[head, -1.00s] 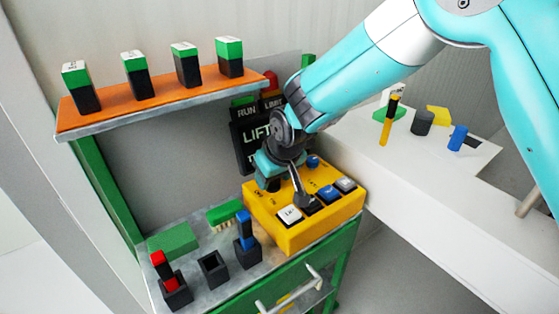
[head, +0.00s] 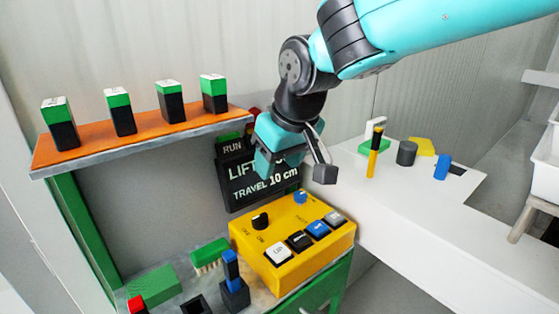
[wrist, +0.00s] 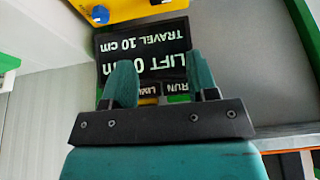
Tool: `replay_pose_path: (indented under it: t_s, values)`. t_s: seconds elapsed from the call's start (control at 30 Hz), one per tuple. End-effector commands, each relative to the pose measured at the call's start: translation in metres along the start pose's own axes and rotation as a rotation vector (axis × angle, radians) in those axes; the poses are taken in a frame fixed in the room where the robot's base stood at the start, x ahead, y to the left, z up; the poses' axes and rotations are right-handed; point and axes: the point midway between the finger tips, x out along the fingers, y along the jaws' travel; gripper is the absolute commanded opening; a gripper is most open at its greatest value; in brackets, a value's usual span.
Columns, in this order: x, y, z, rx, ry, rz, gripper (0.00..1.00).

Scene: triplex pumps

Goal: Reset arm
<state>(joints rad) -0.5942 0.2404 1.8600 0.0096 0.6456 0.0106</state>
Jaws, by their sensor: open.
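My gripper (head: 279,168) is open and empty, raised above the yellow control box (head: 318,262) and in front of the black display sign. Its two teal fingers show in the wrist view (wrist: 161,82), apart with nothing between them. The box carries a white UP button (head: 278,253), a black button (head: 299,240), a blue button (head: 317,229), a grey button (head: 335,217), a black knob (head: 260,221) and a blue knob (head: 300,197). The display sign (head: 247,187) reads RUN, LIFT and TRAVEL 10 cm; my gripper hides part of it. It appears upside down in the wrist view (wrist: 143,50).
An orange shelf (head: 140,140) at left bears several green-and-black blocks. Below lie a green block (head: 152,287), a brush (head: 210,253) and a blue-handled piece (head: 233,282). A white table (head: 400,215) at right holds small items.

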Motion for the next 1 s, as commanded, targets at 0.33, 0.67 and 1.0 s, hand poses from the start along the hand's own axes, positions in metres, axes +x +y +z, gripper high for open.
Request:
replay_pose_path:
  t_s: [0.33,0.67,1.0]
  values:
    - [-0.007,0.004,0.015,0.002,-0.014,-0.016,0.53]
    - [-0.064,-0.004,0.187,0.017,-0.151,-0.225,0.53]
    - [-0.074,-0.022,0.240,0.019,-0.185,-0.301,0.53]
